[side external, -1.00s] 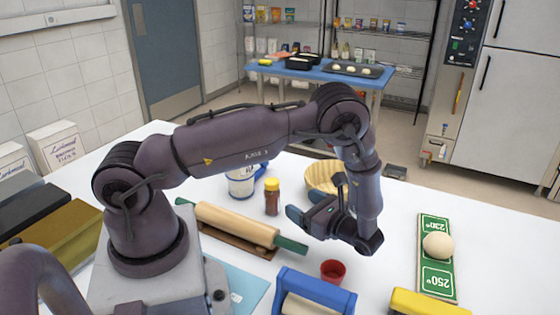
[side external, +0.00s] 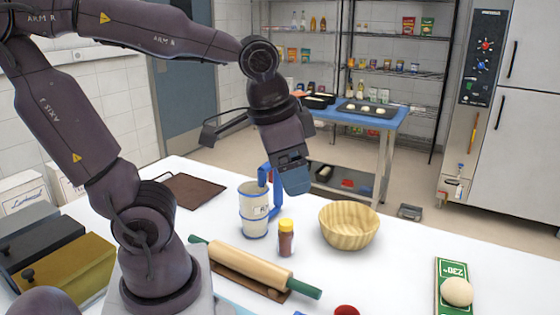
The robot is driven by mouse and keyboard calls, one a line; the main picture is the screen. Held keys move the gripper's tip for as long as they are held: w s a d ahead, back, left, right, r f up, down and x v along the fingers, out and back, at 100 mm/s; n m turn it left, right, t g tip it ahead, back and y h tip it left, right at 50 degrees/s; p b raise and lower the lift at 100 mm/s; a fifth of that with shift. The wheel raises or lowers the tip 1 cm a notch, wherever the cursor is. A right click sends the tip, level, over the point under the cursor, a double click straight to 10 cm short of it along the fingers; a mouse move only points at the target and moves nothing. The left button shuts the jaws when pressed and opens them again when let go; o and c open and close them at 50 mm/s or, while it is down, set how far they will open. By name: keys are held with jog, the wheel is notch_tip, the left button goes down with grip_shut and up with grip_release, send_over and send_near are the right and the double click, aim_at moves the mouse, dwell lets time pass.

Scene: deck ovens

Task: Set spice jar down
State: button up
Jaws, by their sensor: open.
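The spice jar (side external: 286,240), small with a reddish-brown body and a yellow cap, stands upright on the white table. It is between the white tub and the woven basket, behind the rolling pin. My gripper (side external: 284,180) is open, pointing down and raised above the jar, apart from it. Nothing shows between the fingers.
A white tub with blue bands (side external: 253,212) stands left of the jar, and a woven basket (side external: 349,228) right of it. A rolling pin (side external: 250,265) lies in front. A dough ball (side external: 457,291) sits on a green board (side external: 453,270).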

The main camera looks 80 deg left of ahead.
jog(key=shift+s+d+r+n+t+h, duration=0.25)
jog(key=shift+s+d+r+t, duration=0.1)
jog(key=shift+s+r+t, duration=0.2)
jog(key=shift+s+d+r+n+t+h, duration=0.3)
jog(key=shift+s+t, duration=0.15)
jog(key=shift+t, duration=0.2)
dwell(0.4)
